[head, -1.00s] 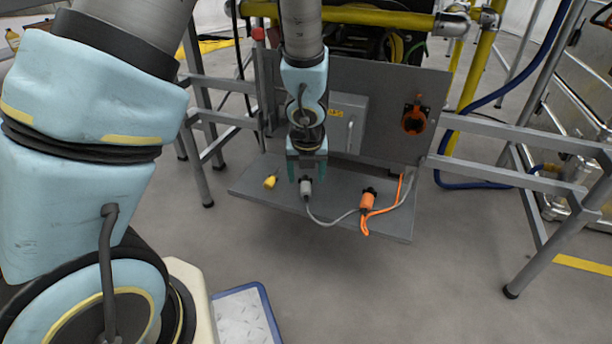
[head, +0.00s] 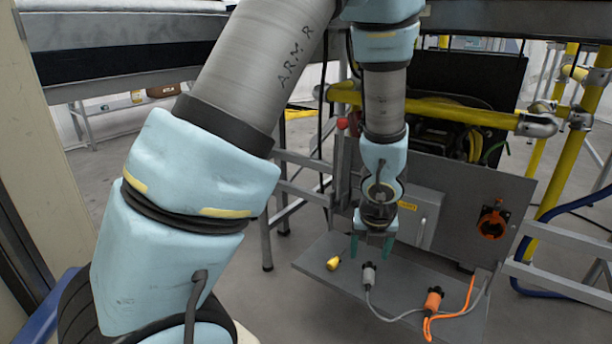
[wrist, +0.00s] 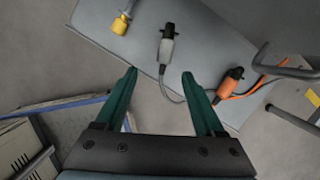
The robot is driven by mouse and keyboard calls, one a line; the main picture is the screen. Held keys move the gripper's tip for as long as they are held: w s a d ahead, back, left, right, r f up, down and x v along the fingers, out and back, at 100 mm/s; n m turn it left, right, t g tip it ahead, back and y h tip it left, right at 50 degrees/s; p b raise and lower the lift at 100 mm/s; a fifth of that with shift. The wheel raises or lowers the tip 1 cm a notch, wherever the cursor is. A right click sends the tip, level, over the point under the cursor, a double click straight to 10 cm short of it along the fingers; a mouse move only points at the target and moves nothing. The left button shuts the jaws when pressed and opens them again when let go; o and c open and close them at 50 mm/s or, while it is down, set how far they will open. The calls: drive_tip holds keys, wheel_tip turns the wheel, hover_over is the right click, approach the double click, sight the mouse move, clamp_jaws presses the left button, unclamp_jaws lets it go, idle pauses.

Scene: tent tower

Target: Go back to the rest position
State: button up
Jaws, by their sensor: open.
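My gripper (head: 372,246) hangs open and empty above the grey shelf (head: 325,258), in front of the upright grey panel. In the wrist view its two green fingers (wrist: 160,88) are spread with nothing between them.
The upright panel (head: 465,185) carries a grey box (head: 415,212) with a handle and an orange socket (head: 492,223). A red knob (head: 342,123) and yellow pipes (head: 450,110) are close to my arm. Metal frame bars flank the panel. Open floor lies in front of the shelf.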

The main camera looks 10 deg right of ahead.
drive_tip(key=w+a+r+n+y, duration=0.1)
drive_tip(key=w+a+r+n, duration=0.15)
drive_tip(key=a+n, duration=0.6)
drive_tip(key=w+a+r+n, duration=0.2)
drive_tip(key=a+r+n, duration=0.2)
drive_tip(key=a+n, duration=0.4)
drive_tip(key=s+a+r+n+g, duration=0.1)
drive_tip(key=s+a+r+n, duration=0.15)
drive_tip(key=a+n, duration=0.6)
drive_tip(key=s+a+r+n+g, duration=0.1)
drive_tip(key=s+a+r+n, duration=0.15)
drive_tip(key=n, duration=1.05)
wheel_tip(320, 180, up, 38)
drive_tip(key=p, duration=3.8)
drive_tip(key=shift+w+a+p, duration=0.15)
drive_tip(key=shift+w+p, duration=0.05)
drive_tip(key=shift+p, duration=0.2)
